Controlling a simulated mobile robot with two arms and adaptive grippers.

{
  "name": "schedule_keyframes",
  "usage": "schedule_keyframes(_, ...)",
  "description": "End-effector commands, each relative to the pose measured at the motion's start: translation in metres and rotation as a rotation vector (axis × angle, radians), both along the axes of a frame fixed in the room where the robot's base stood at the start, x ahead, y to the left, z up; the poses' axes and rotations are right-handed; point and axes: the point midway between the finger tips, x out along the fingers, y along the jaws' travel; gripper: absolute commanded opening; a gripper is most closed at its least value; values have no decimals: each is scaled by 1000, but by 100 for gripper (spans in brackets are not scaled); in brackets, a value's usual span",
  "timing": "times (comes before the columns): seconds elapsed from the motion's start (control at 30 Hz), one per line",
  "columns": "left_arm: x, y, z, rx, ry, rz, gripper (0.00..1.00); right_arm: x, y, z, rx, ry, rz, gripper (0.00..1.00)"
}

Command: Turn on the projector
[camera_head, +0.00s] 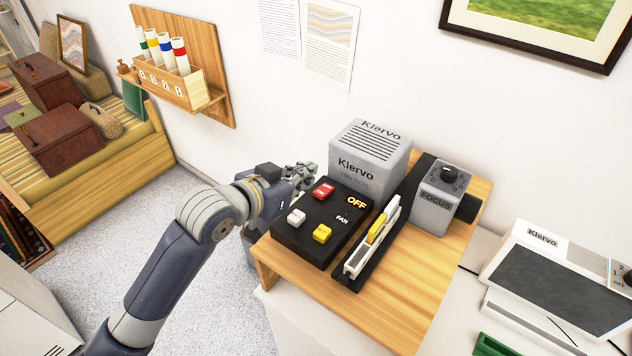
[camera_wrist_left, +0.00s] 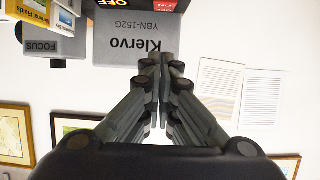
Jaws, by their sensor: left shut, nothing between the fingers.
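The projector stands on a wooden-topped table. It has a grey Klervo housing (camera_head: 365,165), a black control panel (camera_head: 303,246) and a grey FOCUS box (camera_head: 437,200) with a dark knob. The panel carries a red switch (camera_head: 323,189), a white switch (camera_head: 296,217) and a yellow switch (camera_head: 322,233), with OFF and FAN labels. My left gripper (camera_head: 303,176) is beside the panel's far left edge, near the red switch and left of the housing. In the left wrist view its fingers (camera_wrist_left: 162,62) are closed together and empty, before the Klervo housing (camera_wrist_left: 132,38). Whether it touches anything is unclear.
A slide holder (camera_head: 372,238) with a yellow slide sits right of the panel. The wooden tabletop (camera_head: 415,290) is bare at the front right. A Klervo device (camera_head: 560,280) stands further right. A wall shelf (camera_head: 180,85) with colored tubes hangs at the left.

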Motion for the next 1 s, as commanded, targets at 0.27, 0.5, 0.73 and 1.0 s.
schedule_keyframes(0.27, 34, -25, -15, -1, 1, 0, 0, 7, -7, 13, -7, -12, -4, 55)
schedule_keyframes(0.5, 33, -24, -47, 0, 2, 0, 0, 3, -7, 22, -8, -5, -4, 55)
schedule_keyframes(0.73, 32, -23, -59, 1, -1, 0, 0, -2, -6, 23, -7, 3, -3, 55)
schedule_keyframes(1.0, 32, -23, -59, 0, -1, 0, 0, -3, -2, 22, -3, 3, -1, 55)
